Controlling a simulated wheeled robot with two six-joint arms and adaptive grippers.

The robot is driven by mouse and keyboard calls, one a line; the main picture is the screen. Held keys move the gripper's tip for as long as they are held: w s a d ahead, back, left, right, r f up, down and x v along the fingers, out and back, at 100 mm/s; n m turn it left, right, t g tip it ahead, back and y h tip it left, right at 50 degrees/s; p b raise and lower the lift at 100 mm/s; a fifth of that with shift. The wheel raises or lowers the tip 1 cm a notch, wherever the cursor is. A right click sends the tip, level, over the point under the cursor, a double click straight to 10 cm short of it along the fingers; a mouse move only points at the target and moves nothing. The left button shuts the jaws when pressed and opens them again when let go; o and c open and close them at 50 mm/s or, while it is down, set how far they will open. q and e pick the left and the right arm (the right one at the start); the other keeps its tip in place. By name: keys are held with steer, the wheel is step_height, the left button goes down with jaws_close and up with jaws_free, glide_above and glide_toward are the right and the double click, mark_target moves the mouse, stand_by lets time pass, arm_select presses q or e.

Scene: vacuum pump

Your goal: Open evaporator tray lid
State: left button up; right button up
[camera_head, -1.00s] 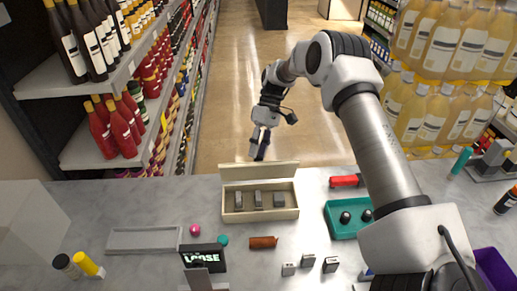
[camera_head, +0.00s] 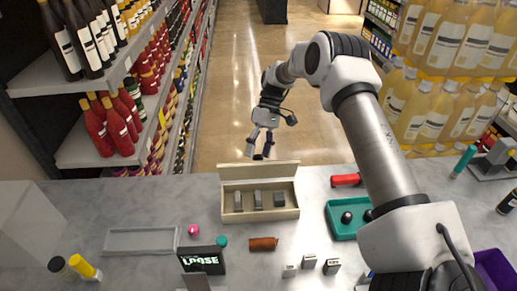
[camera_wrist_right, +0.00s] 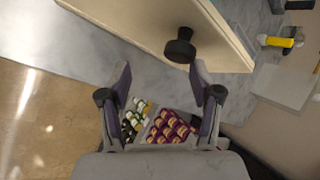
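The evaporator tray is a cream box (camera_head: 260,217) on the counter, with 3 grey blocks inside. Its lid (camera_head: 258,172) stands raised along the box's far edge, so the inside is exposed. In the right wrist view, the lid's cream outer face (camera_wrist_right: 150,22) carries a dark round knob (camera_wrist_right: 180,48). My right gripper (camera_head: 261,152) is beyond the counter's far edge, behind the lid. The wrist view shows its fingers (camera_wrist_right: 161,78) spread and empty, with the knob just past the fingertips and apart from them. My left gripper is not in view.
A teal tray (camera_head: 340,230) with dark round items and a red object (camera_head: 345,180) lie right of the box. A grey shallow tray (camera_head: 140,240), a pink ball (camera_head: 193,230) and a sign (camera_head: 203,260) are left and in front. Bottle shelves (camera_head: 110,100) flank the aisle.

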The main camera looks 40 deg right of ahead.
steer(key=shift+s+r, duration=0.1)
steer(key=shift+r, duration=0.2)
stand_by(0.6)
steer(key=w+d+r, duration=0.4)
steer(key=w+d, duration=0.1)
steer(key=shift+d+r, duration=0.35)
steer(key=shift+r, duration=0.05)
stand_by(0.4)
